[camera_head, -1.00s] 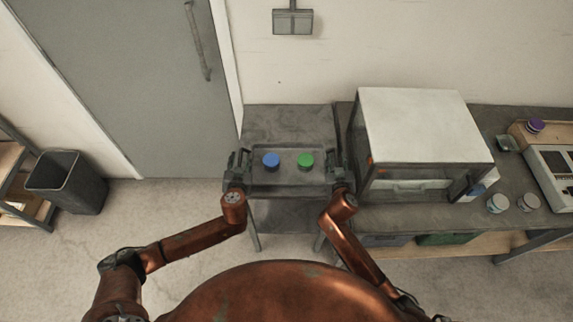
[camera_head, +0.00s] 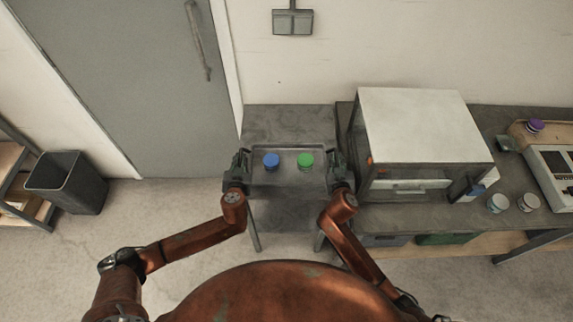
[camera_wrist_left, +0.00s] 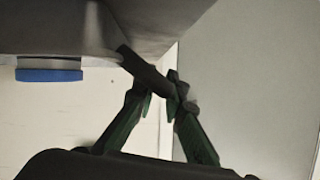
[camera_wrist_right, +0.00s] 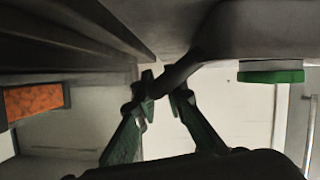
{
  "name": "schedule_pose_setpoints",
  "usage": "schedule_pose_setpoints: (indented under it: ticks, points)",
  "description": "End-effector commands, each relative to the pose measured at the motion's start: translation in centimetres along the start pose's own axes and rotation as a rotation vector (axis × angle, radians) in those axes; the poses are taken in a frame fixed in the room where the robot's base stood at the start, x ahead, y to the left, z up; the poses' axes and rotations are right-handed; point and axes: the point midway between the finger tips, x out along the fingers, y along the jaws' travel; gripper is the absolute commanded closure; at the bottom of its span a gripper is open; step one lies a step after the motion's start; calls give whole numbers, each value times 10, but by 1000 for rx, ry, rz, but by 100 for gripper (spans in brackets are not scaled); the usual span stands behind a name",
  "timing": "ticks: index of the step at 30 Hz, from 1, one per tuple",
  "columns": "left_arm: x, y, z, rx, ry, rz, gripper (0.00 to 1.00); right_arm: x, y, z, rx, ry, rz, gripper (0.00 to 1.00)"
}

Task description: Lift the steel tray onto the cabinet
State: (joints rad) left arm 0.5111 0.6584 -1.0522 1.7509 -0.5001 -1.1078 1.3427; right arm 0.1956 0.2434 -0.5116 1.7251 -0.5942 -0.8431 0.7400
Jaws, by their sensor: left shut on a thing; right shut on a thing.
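The steel tray (camera_head: 288,180) is a shallow grey tray at the middle of the head view, over a small grey table. It carries a blue-lidded jar (camera_head: 271,161) and a green-lidded jar (camera_head: 306,161), both upright. My left gripper (camera_head: 239,168) is shut on its left handle, also seen in the left wrist view (camera_wrist_left: 160,85). My right gripper (camera_head: 339,170) is shut on its right handle, also seen in the right wrist view (camera_wrist_right: 163,85). I cannot tell how high the tray is above the table. A white-topped cabinet (camera_head: 425,125) stands right of it.
The small table (camera_head: 288,122) shows bare behind the tray. A long grey workbench (camera_head: 412,213) bears the cabinet, two jars (camera_head: 512,202) and other equipment at right. A grey door (camera_head: 140,90) and a dark bin (camera_head: 67,182) are at left.

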Motion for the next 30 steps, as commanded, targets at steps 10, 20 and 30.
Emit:
schedule_pose_setpoints:
  ticks: [10,20,30]
  points:
    - [0,1,0,0,0,1,100,0,0,0,0,0,0,100]
    - [-4,-2,-12,-1,7,0,100,-4,2,-12,0,7,0,100]
    - [-18,-9,-46,-2,19,-2,100,-18,10,-46,1,20,2,100]
